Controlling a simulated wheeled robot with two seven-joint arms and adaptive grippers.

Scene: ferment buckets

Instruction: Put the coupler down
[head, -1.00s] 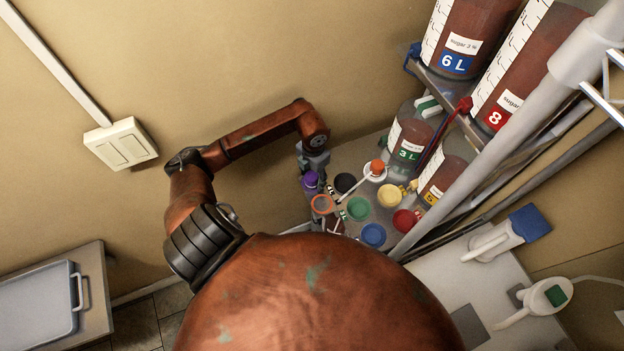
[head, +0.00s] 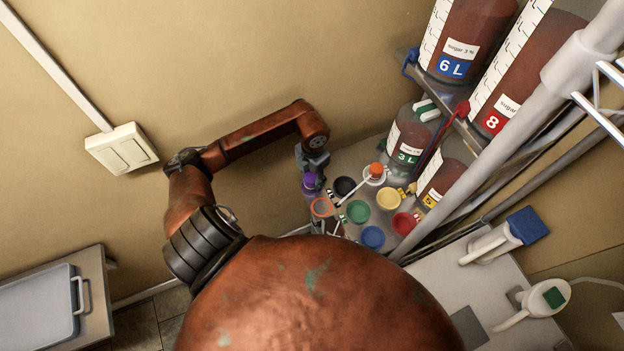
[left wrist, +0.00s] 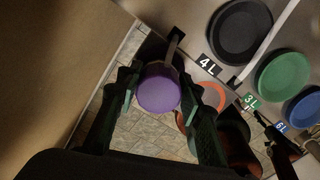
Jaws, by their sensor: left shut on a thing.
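My left gripper (head: 312,176) is at the left edge of the grey bench, with its arm reaching over from the left. It is shut on the coupler (head: 311,183), a small piece with a round purple top. In the left wrist view the coupler (left wrist: 158,92) sits between the two dark fingers of the gripper (left wrist: 158,84), with a dark bar beyond it. Tiled floor shows below and around it, so it is at or past the bench edge. Whether its underside touches anything is hidden. I cannot make out my right gripper.
Coloured round pads lie on the bench: black (head: 345,186), green (head: 358,211), blue (head: 373,237), yellow (head: 388,199), red (head: 403,223) and orange (head: 322,207). Labelled buckets (head: 407,142) and a pale post (head: 490,140) stand to the right.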

